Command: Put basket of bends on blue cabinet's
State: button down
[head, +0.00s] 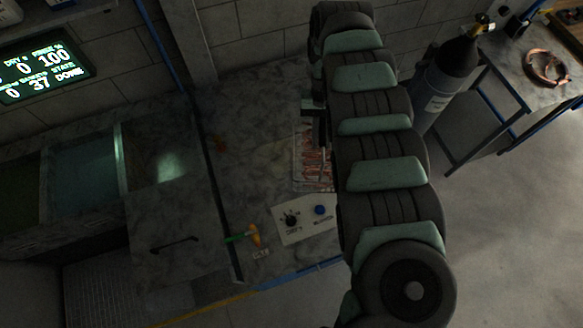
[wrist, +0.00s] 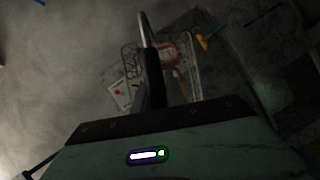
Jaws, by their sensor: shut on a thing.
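A wire basket (head: 299,178) of copper bends (head: 314,158) shows in the head view just left of my arm, which hides its right side. In the wrist view the basket (wrist: 190,78) is behind my gripper's fingers, with the reddish bends (wrist: 168,52) inside. My gripper (head: 320,145) is shut on the basket, reaching down from above; the exact grip point is dark. It also shows in the wrist view (wrist: 148,42). The gap between the basket and the surface below cannot be told. I cannot tell which unit is the blue cabinet.
A control plate (head: 305,220) with a knob and a blue button lies on the worktop (head: 270,125). An orange and green valve (head: 252,237) is at its front. Tanks (head: 85,170) stand left. A gas cylinder (head: 447,80) and a blue-framed table with a copper coil (head: 546,68) stand right.

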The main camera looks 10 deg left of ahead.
aim_at(311, 144)
jog(key=f+n+b, duration=0.1)
jog(key=w+a+f+n+h+b, duration=0.1)
jog(key=w+a+f+n, duration=0.1)
jog(key=f, duration=0.1)
jog(key=shift+a+n+t+b, duration=0.2)
jog(key=shift+n+t+b, duration=0.2)
jog(key=w+a+f+n+t+h+b, duration=0.1)
jog(key=w+a+f+n+t+b, duration=0.2)
jog(key=a+n, duration=0.35)
jog(key=a+f+n+t+b, duration=0.1)
jog(key=a+f+n+b, duration=0.3)
jog(key=a+n+b, duration=0.25)
jog(key=w+a+f+n+t+h+b, duration=0.1)
jog(key=w+a+f+n+t+b, duration=0.15)
jog(key=a+n+b, duration=0.35)
notch_tip(311, 144, down, 20)
jog(key=a+b, duration=0.1)
jog(key=b, duration=0.2)
jog(key=shift+s+m, duration=0.2)
jog(key=shift+m, duration=0.1)
jog(key=shift+a, duration=0.1)
jog(key=shift+f, duration=0.15)
jog(key=c, duration=1.4)
grip_release()
jog(key=shift+o, duration=0.2)
